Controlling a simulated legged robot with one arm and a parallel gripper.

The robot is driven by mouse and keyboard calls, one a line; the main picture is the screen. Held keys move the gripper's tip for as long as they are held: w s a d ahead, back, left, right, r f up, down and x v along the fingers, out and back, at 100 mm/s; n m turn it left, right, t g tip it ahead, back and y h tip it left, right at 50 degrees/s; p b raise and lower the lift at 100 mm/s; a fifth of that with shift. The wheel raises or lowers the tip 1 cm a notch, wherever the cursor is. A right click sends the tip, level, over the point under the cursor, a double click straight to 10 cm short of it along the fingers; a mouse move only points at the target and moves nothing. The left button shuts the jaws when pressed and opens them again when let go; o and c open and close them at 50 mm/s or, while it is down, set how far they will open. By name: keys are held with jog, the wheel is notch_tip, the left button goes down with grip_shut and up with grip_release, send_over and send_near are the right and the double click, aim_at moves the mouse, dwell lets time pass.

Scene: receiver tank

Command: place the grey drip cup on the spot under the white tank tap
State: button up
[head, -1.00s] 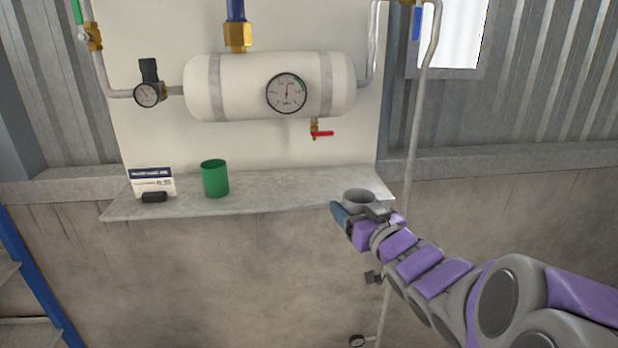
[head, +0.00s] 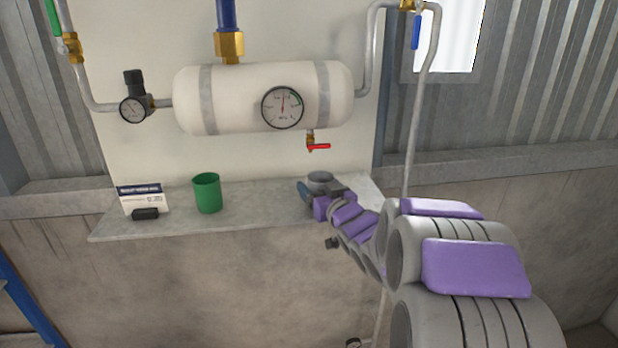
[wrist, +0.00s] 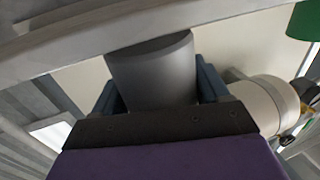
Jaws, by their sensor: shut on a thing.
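The grey drip cup (head: 320,178) is held in my gripper (head: 312,190), over or just above the right part of the shelf. In the wrist view the cup (wrist: 152,72) sits between the two blue-grey fingers of my gripper (wrist: 155,90), which are shut on it. The white tank (head: 265,97) is fixed to the wall panel. Its tap (head: 314,143), with a brass body and red handle, hangs from the tank's underside at right. The cup is below the tap in the head view. Whether it touches the shelf I cannot tell. My arm hides the shelf's right front part.
A green cup (head: 207,193) stands on the shelf (head: 260,206) at left. A card (head: 142,197) and a small black block (head: 145,214) are further left. A grey vertical pipe (head: 415,120) runs to the right of the tank. The shelf between green and grey cups is clear.

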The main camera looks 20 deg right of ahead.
jog(key=shift+w+a, duration=0.2)
jog(key=shift+w, duration=1.5)
jog(key=w, duration=0.3)
jog(key=shift+d+f+p, duration=0.1)
jog(key=shift+d+p, duration=0.15)
jog(key=shift+p, duration=0.1)
jog(key=shift+s+f, duration=0.1)
jog(key=shift+f, duration=0.2)
jog(key=shift+s+r, duration=0.1)
jog(key=shift+s, duration=0.05)
jog(key=o, duration=1.1)
